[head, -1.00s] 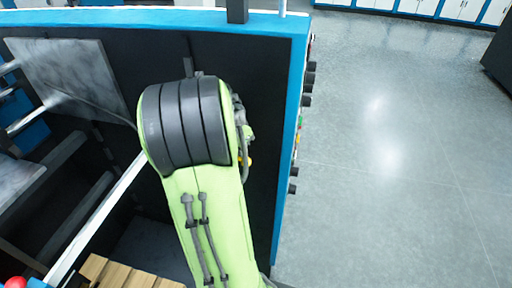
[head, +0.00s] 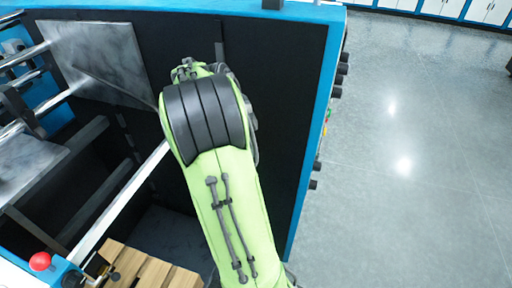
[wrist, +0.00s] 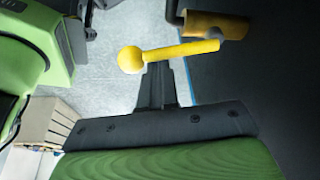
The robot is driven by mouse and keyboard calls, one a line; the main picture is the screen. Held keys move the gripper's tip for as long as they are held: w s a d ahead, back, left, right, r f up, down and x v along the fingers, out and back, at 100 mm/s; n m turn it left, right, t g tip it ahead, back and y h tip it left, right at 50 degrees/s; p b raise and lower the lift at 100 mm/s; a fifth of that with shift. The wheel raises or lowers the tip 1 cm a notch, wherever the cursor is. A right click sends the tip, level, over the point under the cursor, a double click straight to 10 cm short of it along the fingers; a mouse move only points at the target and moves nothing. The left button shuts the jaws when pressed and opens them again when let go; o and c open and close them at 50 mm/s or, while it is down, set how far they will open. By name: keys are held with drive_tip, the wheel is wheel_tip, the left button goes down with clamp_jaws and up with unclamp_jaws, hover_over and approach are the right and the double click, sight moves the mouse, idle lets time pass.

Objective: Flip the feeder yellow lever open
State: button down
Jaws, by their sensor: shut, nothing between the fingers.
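The yellow lever (wrist: 180,52) shows in the wrist view as a rod with a round ball knob at its left end. Its right end is near a thicker yellow cylinder on a dark bracket (wrist: 205,24). My gripper (wrist: 157,68) is shut and empty, its dark fingers pointing up at the rod just right of the knob. The fingertips look very close to the rod or overlap it; I cannot tell whether they touch. In the head view, my green arm hides the gripper, and I cannot make out the lever.
In the head view, a dark machine panel with a blue frame (head: 318,130) stands behind my arm. Metal rollers and bars fill the left. A red knob (head: 40,262) and a wooden slatted piece (head: 150,268) are at lower left. Grey floor (head: 420,190) is clear at right.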

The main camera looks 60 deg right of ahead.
drive_tip(key=shift+w+a+m+g+y, duration=0.15)
drive_tip(key=shift+w+a+m+y, duration=0.2)
drive_tip(key=shift+m, duration=0.55)
drive_tip(key=shift+w+a+m+g+y, duration=0.2)
drive_tip(key=shift+w+m, duration=0.25)
drive_tip(key=shift+m, duration=0.45)
